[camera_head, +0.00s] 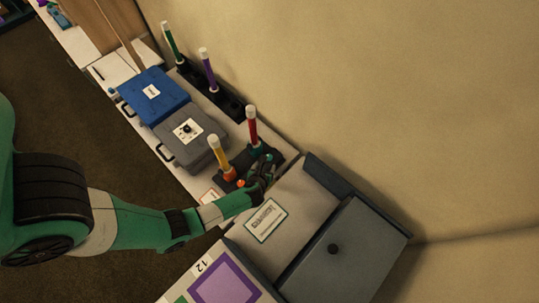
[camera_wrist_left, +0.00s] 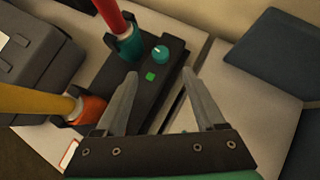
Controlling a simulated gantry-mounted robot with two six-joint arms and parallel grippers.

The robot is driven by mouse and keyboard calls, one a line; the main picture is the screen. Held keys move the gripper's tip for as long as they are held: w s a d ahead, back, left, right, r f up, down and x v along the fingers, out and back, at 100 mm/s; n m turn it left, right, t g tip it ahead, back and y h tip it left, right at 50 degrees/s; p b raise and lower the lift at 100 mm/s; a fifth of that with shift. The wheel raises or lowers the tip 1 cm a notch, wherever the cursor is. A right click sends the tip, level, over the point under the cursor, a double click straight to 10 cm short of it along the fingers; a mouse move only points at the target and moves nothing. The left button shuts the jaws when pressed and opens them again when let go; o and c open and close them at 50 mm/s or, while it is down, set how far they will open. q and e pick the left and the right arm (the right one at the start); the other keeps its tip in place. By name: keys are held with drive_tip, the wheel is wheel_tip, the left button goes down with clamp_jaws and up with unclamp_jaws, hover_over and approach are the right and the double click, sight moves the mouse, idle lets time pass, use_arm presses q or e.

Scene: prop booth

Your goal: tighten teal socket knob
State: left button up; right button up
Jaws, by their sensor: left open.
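A small green square (camera_wrist_left: 150,77) shows on the base near the knob. My left gripper (camera_wrist_left: 160,74) is open and empty. Its fingertips point at the base, one either side of the knob's line, with the knob just beyond them in the wrist view. My right gripper is not in view.
An orange socket (camera_wrist_left: 87,111) holds a yellow tube (camera_wrist_left: 35,99) on the same base. A grey case (camera_head: 195,136) and a blue case (camera_head: 153,94) lie farther along the bench. A grey box (camera_head: 345,255) stands close on the other side. A wall runs behind.

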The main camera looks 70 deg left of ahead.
sight(269, 157)
use_arm(q)
drive_tip(key=b+x, duration=0.5)
drive_tip(key=x, duration=0.5)
drive_tip(key=shift+f, duration=0.2)
drive_tip(key=shift+w+a+f, duration=0.1)
drive_tip(key=shift+w+a, duration=0.1)
clamp_jaws()
